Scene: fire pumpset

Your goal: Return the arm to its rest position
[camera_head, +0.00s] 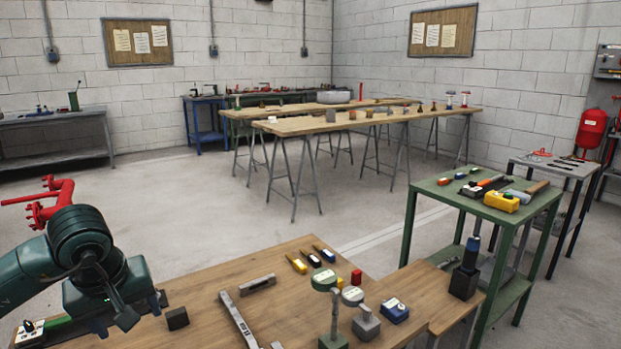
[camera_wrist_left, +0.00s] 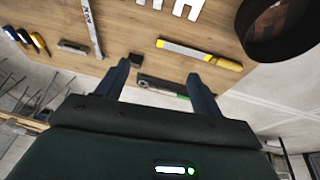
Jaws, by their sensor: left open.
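My left arm enters from the left in the head view. Its dark green gripper (camera_head: 112,318) hangs over the left part of the wooden table (camera_head: 200,290). In the left wrist view the two fingers of the left gripper (camera_wrist_left: 160,85) stand apart with nothing held between them. A small black block (camera_head: 177,318) lies on the table just right of the gripper. It also shows in the left wrist view (camera_wrist_left: 136,60), near one finger and apart from it. My right gripper is not in view.
A green side table (camera_head: 440,195) stands right. A red pipe fitting (camera_head: 45,203) is behind my arm. Open floor lies beyond.

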